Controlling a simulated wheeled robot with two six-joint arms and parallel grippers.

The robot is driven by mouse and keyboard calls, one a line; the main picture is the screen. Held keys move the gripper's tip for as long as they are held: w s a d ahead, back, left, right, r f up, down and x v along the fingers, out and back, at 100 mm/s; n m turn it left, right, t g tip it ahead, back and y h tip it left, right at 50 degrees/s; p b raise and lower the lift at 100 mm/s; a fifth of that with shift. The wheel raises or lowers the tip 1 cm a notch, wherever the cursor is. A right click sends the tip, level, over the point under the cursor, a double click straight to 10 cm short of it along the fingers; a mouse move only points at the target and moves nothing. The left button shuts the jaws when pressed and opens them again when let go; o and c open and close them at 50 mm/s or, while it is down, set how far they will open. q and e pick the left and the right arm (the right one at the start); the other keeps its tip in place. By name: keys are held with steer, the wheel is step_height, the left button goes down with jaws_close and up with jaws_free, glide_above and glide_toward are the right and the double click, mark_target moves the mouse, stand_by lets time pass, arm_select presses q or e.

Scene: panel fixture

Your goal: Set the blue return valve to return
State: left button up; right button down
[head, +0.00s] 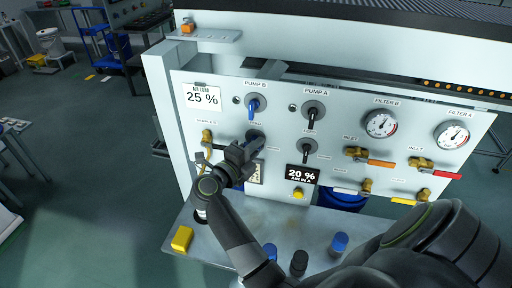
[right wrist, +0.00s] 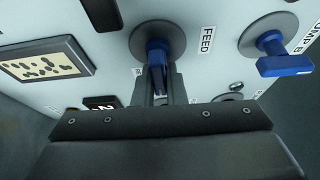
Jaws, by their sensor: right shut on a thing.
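The blue return valve (right wrist: 157,45) is a blue handle on a round grey plate, below the PUMP B valve on the white panel (head: 230,120). My right gripper (head: 240,155) reaches it from below left and hides most of it in the head view. In the right wrist view the right gripper's jaws (right wrist: 160,88) are shut on the blue handle. A FEED label (right wrist: 207,40) is beside its plate, towards the PUMP B valve. My left gripper is not in view.
The blue PUMP B valve (head: 253,104) is just above. Black PUMP A valves (head: 313,110) are to the right, with gauges (head: 381,123) and red and orange levers further right. A yellow block (head: 182,239) and several capped bottles (head: 339,243) stand on the shelf below.

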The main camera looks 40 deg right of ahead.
steer(key=c, duration=1.5)
jaws_free()
